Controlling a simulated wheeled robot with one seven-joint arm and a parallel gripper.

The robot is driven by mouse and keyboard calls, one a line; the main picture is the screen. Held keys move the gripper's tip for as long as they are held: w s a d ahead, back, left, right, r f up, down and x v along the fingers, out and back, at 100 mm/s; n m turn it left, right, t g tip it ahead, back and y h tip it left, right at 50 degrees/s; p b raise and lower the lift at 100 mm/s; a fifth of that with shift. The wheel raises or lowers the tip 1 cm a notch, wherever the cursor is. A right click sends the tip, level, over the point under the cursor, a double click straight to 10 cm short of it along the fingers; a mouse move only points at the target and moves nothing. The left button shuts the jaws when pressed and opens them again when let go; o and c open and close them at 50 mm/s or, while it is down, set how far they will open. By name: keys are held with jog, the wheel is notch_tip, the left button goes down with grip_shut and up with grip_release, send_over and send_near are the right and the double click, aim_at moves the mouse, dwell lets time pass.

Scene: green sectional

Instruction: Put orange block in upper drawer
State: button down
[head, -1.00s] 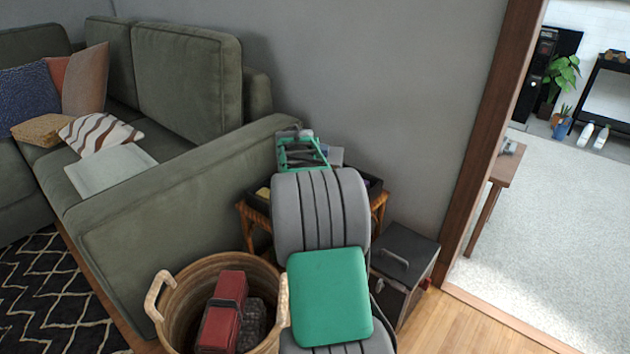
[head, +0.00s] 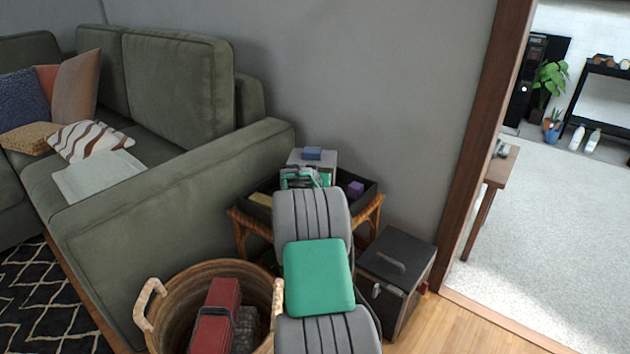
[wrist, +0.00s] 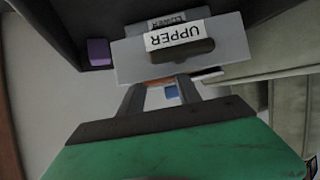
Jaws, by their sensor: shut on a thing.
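The grey drawer unit (head: 318,157) stands in the black tray on the wicker side table, with a blue block (head: 312,153) on top. In the wrist view its upper drawer (wrist: 128,62) appears upside down with an UPPER label, and sticks out past the part labelled LOWER. My gripper (wrist: 160,88) is right at the drawer's top edge, its fingers shut on the orange block (wrist: 159,82). Only a thin orange strip of the block shows between the fingertips; the rest is hidden. The blue block (wrist: 172,92) shows beyond the fingers. In the head view my arm covers the drawer front.
The black tray (head: 368,197) also holds a purple block (head: 355,188) and a yellowish thing (head: 262,200). The sofa (head: 180,180) stands left, the wall behind. A wicker basket (head: 155,300) and a dark box (head: 405,255) stand on the floor nearby.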

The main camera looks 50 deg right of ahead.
jog(key=shift+f+b, duration=0.3)
jog(key=shift+f, duration=0.05)
jog(key=c, duration=1.1)
grip_release()
jog(key=shift+f, duration=0.1)
